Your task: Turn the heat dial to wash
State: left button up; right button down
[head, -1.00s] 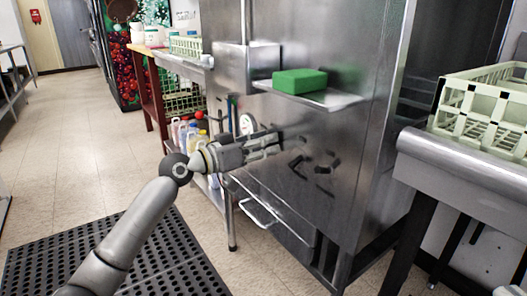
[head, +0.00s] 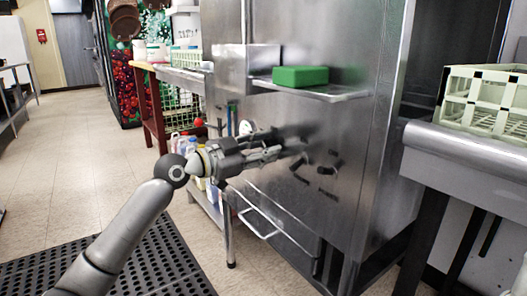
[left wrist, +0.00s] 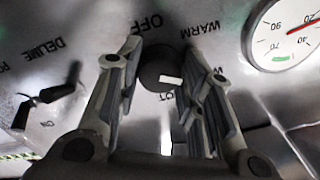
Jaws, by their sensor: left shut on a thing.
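The heat dial (left wrist: 150,72) is a dark round knob with a white mark, on a steel panel with printed words around it. OFF and WARM can be read; other words are partly covered by a finger. The white mark points right and slightly down in the left wrist view, toward the half-hidden words. My left gripper (left wrist: 160,88) is shut on the dial, one finger on each side. In the head view, my left gripper (head: 280,150) reaches the machine's front from the left, and its fingers hide the dial. My right gripper is not in view.
A round gauge (left wrist: 284,32) sits beside the dial. A black winged knob (left wrist: 45,97) is near the word DELIME. A green block (head: 300,76) lies on a steel shelf (head: 345,95) above the gripper. A pale rack (head: 485,100) stands on the right counter.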

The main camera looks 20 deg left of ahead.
pick_arm(q)
jog(key=shift+f, duration=0.1)
dwell(0.4)
jog(key=o, duration=1.1)
jog(key=shift+c, duration=0.2)
jog(key=v, duration=1.2)
